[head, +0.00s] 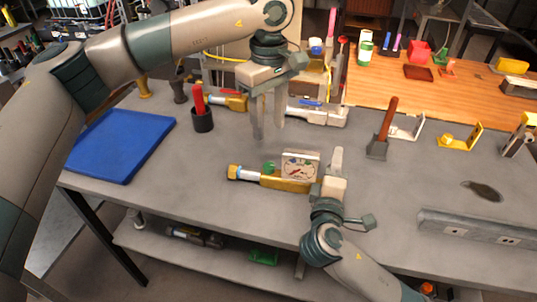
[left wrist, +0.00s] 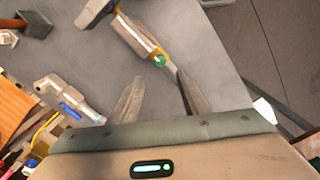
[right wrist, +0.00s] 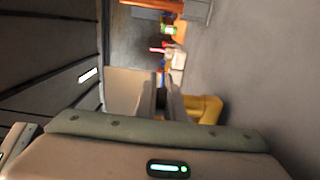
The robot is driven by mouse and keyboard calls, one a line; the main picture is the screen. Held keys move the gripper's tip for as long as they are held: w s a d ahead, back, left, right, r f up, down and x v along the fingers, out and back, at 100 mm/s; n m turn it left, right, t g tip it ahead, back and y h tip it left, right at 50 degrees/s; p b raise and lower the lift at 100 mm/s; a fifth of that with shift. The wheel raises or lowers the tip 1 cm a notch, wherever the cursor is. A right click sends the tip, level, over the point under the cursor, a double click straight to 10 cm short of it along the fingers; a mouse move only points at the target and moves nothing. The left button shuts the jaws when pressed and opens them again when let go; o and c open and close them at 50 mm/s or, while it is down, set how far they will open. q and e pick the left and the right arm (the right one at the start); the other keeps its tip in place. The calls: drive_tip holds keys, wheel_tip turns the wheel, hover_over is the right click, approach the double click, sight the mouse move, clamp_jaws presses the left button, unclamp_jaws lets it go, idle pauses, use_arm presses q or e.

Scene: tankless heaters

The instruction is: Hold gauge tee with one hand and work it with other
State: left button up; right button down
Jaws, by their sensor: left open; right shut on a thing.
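In the right wrist view a yellow brass part (right wrist: 207,108) shows beside the fingers. My left gripper (head: 267,128) is open and empty, pointing down above and behind the tee. The gripped end is mostly hidden.
Behind the tee lie a blue-handled valve (head: 318,113) and a red-handled brass valve (head: 232,101). A black cup (head: 202,120) and blue mat (head: 122,143) are left. A wooden-handled tool (head: 383,130), yellow bracket (head: 460,138) and grey rail (head: 480,232) are right.

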sight(269, 165)
use_arm(q)
drive_tip(key=shift+n, duration=1)
drive_tip(key=shift+f, duration=0.1)
wheel_tip(269, 165, down, 12)
drive_tip(key=shift+r, duration=0.1)
